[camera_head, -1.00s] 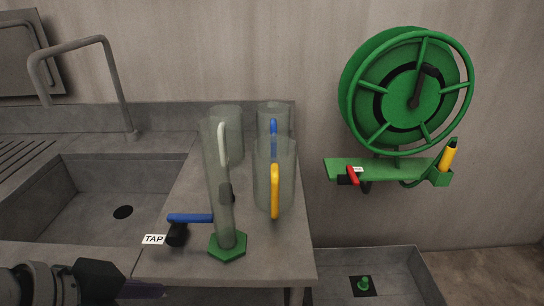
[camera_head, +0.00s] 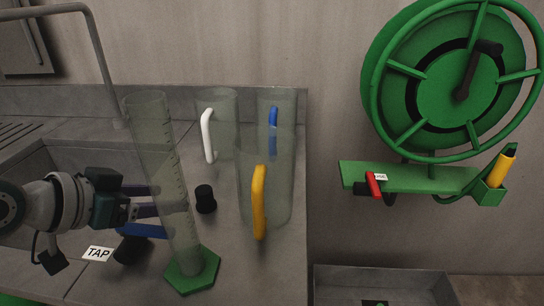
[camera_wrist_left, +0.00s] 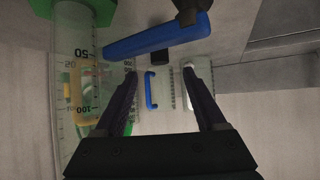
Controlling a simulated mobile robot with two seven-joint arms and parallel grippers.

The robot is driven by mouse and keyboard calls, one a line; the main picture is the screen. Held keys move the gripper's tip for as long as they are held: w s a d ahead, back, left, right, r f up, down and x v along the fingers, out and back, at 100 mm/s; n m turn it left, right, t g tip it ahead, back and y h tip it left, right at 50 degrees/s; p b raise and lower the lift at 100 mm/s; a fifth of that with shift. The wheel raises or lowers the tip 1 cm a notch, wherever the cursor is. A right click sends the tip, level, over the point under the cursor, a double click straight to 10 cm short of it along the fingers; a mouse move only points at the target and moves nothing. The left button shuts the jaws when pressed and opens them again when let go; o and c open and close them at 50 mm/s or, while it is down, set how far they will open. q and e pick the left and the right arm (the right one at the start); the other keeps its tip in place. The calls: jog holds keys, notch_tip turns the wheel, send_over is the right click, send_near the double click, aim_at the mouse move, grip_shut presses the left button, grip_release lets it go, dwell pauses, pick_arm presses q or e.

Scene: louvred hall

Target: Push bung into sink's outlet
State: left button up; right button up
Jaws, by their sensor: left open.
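The bung (camera_head: 205,199), a short black stopper, stands on the worktop between the measuring cylinder and the yellow-handled jug. A dark block, apparently the bung (camera_wrist_left: 160,55), shows beyond and between my fingertips in the left wrist view. My left gripper (camera_head: 157,199) is open and empty, left of the bung and partly behind the clear cylinder in the head view; its fingers also show in the left wrist view (camera_wrist_left: 161,74). The sink (camera_head: 65,147) is at the left. Its outlet is hidden, apparently behind my left arm. My right gripper is not in view.
The tall measuring cylinder (camera_head: 160,150) on a green foot stands close to my fingers. The blue tap lever (camera_head: 145,231) is just below them. Jugs with white (camera_head: 208,135), blue (camera_head: 273,130) and yellow (camera_head: 259,200) handles stand behind and right. A green hose reel (camera_head: 455,85) hangs on the wall.

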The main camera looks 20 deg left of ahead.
aim_at(197, 197)
pick_arm(q)
jog(key=b+x, duration=0.6)
jog(key=x, duration=0.1)
jog(key=shift+d+f+b, duration=0.1)
jog(key=shift+f+b, duration=0.25)
jog(key=shift+b, duration=0.05)
jog(key=shift+b+x, duration=0.7)
jog(key=shift+x, duration=0.15)
jog(key=shift+w+r, duration=0.1)
jog(key=shift+r, duration=0.15)
jog(key=shift+c, duration=0.4)
grip_shut()
